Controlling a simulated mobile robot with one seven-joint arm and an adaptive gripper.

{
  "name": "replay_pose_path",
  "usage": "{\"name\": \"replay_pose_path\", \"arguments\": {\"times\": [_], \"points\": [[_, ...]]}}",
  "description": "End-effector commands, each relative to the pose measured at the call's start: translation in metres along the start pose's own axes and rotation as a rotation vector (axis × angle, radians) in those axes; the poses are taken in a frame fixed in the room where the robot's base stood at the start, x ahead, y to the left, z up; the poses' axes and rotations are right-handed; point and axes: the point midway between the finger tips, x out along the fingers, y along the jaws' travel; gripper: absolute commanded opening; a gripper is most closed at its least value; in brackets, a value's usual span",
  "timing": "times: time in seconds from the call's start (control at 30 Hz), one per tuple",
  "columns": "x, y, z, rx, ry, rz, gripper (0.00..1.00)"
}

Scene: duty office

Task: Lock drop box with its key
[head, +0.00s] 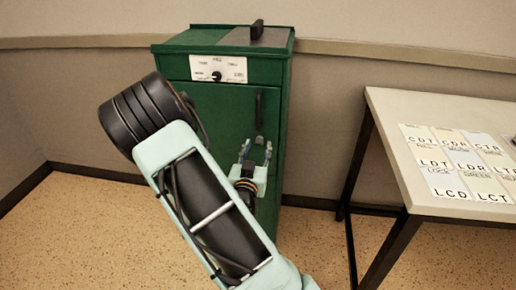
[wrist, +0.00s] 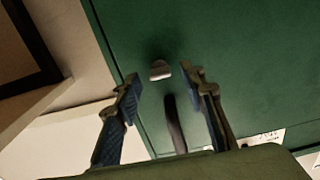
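The green drop box (head: 224,120) stands against the wall, its door shut. My gripper (head: 256,152) is in front of the right part of the door, below the dark handle (head: 259,111). In the wrist view, my gripper (wrist: 161,76) is open, its two fingers apart with nothing held. A small pale grey piece (wrist: 160,70) on the door shows between the fingertips, apart from both. I cannot tell whether it is the key or only the lock. The handle also shows in the wrist view (wrist: 175,123), between the fingers.
A white label with a black knob (head: 217,76) is on the upper front of the box. A dark block (head: 257,30) sits on its top. A table (head: 388,103) with several lettered cards (head: 465,160) stands at the right. The floor at left is clear.

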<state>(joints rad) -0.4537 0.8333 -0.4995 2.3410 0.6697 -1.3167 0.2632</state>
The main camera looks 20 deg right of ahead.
Motion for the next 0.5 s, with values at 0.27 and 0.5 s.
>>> {"name": "replay_pose_path", "arguments": {"times": [0.27,0.5], "points": [[0.0128,0.0001,0.0002,-0.001,-0.001,-0.001,0.38],[0.0125,-0.0001,0.0001,-0.001,-0.001,-0.001,0.30]]}}
